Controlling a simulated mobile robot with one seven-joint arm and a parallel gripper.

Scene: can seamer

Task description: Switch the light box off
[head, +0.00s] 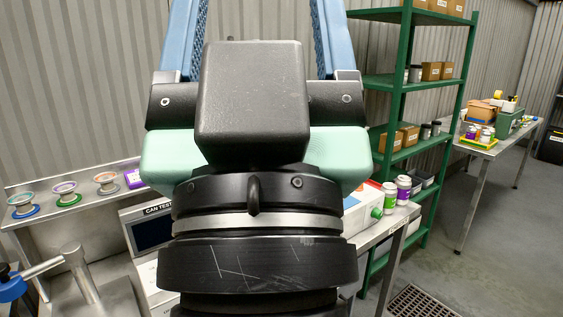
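My gripper (262,22) fills the middle of the head view and points up. Its two blue fingers stand wide apart, with only wall showing between them. Their tips are cut off by the top edge. No thing shows between the visible parts of the fingers. I cannot pick out the light box for certain. A panel marked "CAN TEST" (152,230) with a dark screen is partly hidden at the left. Whether any light is on cannot be told.
Several coloured spools (65,192) stand on a shelf at the left. A metal lever (45,267) is at the lower left. Two jars (403,190) stand near the white box. A green shelf rack (398,90) and another table (482,180) are behind.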

